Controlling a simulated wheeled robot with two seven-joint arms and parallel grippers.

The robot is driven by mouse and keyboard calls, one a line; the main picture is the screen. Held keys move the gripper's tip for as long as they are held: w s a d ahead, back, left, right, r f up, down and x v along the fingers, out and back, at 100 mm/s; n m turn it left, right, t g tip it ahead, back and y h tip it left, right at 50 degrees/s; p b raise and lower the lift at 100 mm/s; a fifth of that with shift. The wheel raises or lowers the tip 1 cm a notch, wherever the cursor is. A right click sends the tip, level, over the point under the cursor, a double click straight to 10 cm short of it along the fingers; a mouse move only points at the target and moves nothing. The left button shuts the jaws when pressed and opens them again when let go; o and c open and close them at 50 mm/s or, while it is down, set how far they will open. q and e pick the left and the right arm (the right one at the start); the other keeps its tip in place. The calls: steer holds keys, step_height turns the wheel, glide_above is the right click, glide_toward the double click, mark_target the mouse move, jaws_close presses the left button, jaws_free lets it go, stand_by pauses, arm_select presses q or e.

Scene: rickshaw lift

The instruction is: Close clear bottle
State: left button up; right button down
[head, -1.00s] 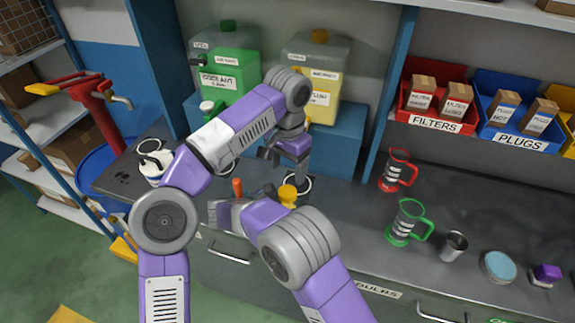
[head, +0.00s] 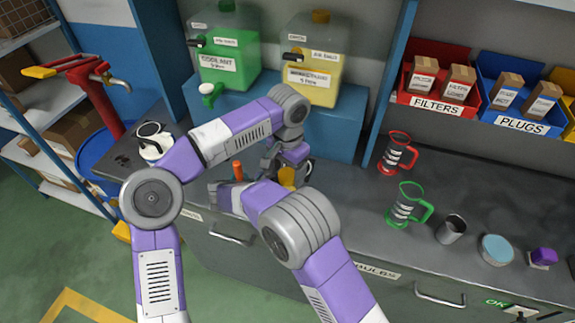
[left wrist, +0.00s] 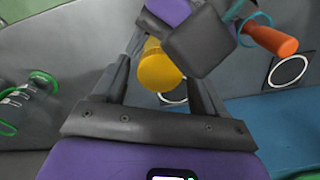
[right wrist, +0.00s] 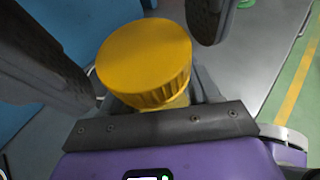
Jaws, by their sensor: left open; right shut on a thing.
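The clear bottle's body is hidden by my grippers, so I cannot tell whether the cap is seated. My left gripper (head: 290,160) is open over the cap, with its fingers on either side of it. My right gripper (head: 230,193) reaches in below the cap and is shut, apparently on the bottle; its grip is hidden.
An orange handle (head: 237,170) stands close by the right gripper. A red mug (head: 396,153), a green mug (head: 404,207) and a metal cup (head: 451,229) stand to the right. Coolant (head: 226,62) and yellow (head: 312,75) tanks stand behind on a blue shelf.

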arm_select(q)
steer(key=shift+c, duration=0.3)
steer(key=c, duration=1)
steer(key=shift+m, duration=0.9)
steer(key=shift+c, duration=0.2)
steer(key=o, duration=1.2)
steer(key=shift+o, duration=0.2)
steer(key=shift+r, duration=0.1)
step_height(320, 180, up, 12)
arm_select(e)
steer(key=shift+c, duration=0.8)
jaws_free()
